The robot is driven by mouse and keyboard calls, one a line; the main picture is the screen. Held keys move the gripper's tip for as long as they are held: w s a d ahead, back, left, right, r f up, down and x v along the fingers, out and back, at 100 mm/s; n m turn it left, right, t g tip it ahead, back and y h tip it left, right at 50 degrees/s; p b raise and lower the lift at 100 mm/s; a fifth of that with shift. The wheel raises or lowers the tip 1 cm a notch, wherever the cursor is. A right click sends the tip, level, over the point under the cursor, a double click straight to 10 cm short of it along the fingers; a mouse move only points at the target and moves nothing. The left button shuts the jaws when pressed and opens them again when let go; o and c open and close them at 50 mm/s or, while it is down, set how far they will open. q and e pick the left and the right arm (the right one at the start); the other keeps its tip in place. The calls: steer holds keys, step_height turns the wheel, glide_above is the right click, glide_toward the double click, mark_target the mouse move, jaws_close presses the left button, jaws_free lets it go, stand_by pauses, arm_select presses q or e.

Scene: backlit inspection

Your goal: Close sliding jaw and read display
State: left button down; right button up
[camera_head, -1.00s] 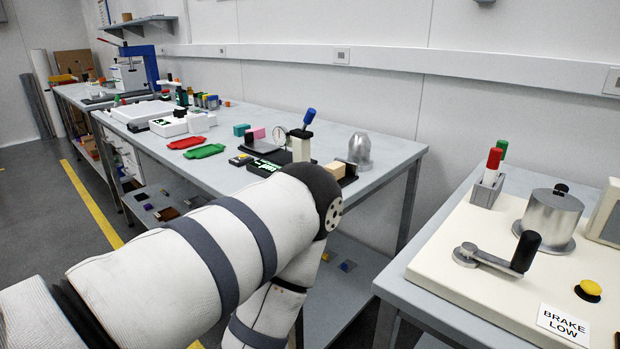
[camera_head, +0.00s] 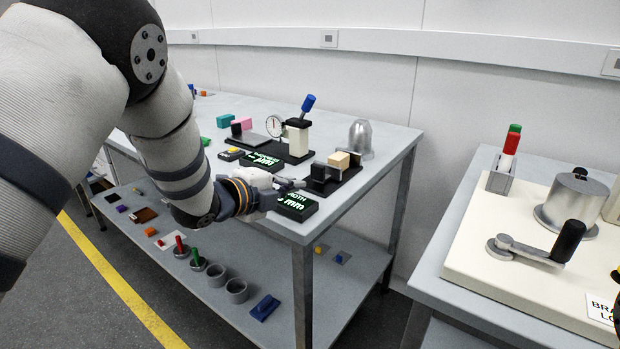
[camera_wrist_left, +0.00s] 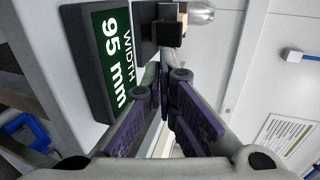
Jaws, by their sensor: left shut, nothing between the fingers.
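The width gauge stands near the front right corner of the long bench, with a dark sliding jaw (camera_head: 318,172) and a tan block (camera_head: 343,160) behind it. In the left wrist view, the dark jaw (camera_wrist_left: 168,34) shows just beyond my fingertips, with part of the tan block at the top. The green-lit display (camera_head: 297,204) lies in front; in the left wrist view its display (camera_wrist_left: 113,60) reads WIDTH 95 mm, turned sideways. My left gripper (camera_head: 296,185) is shut and empty, its tips close to the jaw; contact is unclear.
A dial gauge stand (camera_head: 298,135) with a blue handle is left of the width gauge. A silver dome (camera_head: 361,138) stands behind. A lower shelf holds cups (camera_head: 237,290) and small parts. A second bench with a crank (camera_head: 530,250) is at right, across a gap.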

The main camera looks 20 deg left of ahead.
mark_target(320, 170)
arm_select(q)
steer(key=b+x, duration=0.1)
steer(key=x, duration=0.5)
steer(key=shift+w+d, duration=0.1)
steer(key=shift+w, duration=0.2)
steer(key=shift+w+d+r, duration=0.2)
steer(key=shift+w+r, duration=0.1)
steer(key=shift+w, duration=0.3)
arm_select(e)
steer(key=shift+s+f+g, duration=0.4)
steer(key=shift+s+f, duration=0.5)
arm_select(q)
steer(key=b+x, duration=0.1)
steer(key=x, duration=0.2)
steer(key=shift+w+d+b, duration=0.2)
steer(key=shift+w+b, duration=0.1)
steer(key=shift+b, duration=0.1)
steer(key=shift+w+r, duration=0.1)
steer(key=shift+w, duration=0.2)
steer(key=shift+d+r, duration=0.1)
steer(key=shift+r, duration=0.25)
arm_select(e)
steer(key=shift+s+f+g, duration=0.4)
steer(key=shift+s+f, duration=0.6)
steer(key=shift+f, duration=0.05)
